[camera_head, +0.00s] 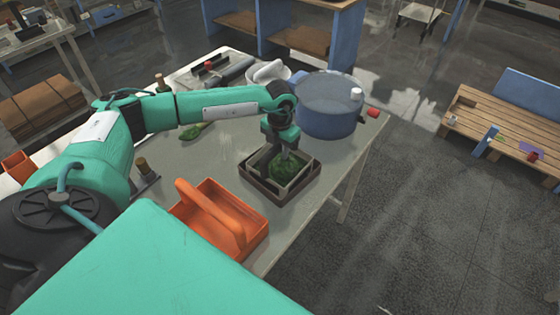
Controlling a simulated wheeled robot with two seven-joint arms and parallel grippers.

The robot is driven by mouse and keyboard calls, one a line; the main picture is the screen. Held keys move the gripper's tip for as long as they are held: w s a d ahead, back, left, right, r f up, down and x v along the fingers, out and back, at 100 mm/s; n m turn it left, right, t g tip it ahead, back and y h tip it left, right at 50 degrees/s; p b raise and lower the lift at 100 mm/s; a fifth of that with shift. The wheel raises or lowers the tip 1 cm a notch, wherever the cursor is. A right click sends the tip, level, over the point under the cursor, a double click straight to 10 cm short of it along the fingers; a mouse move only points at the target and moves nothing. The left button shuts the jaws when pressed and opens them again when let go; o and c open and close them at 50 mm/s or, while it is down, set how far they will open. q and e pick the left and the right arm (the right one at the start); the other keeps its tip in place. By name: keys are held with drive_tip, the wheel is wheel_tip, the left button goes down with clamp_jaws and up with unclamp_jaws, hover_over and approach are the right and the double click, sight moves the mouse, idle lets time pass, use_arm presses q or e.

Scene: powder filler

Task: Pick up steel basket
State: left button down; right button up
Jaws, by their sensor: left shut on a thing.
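A square metal-looking basket (259,164) with green contents (287,168) sits in or just above a dark brown square tray (279,196) on the table. I take this to be the steel basket. My left gripper (284,150) reaches down from above at its far side and is shut on it. The fingertips are small and partly hidden, so the exact grip point is unclear. I cannot tell whether the basket touches the tray floor. My right gripper is not in view.
An orange carrier with a handle (250,230) stands close in front of the tray. A large blue pot (328,108) stands behind it to the right, near the table edge. A green scoop (196,130) and a white bowl (272,73) are also on the table (225,150).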

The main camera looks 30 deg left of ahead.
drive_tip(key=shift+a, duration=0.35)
use_arm(q)
drive_tip(key=shift+r, duration=0.15)
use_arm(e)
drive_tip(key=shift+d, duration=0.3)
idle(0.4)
use_arm(q)
drive_tip(key=shift+w, duration=0.1)
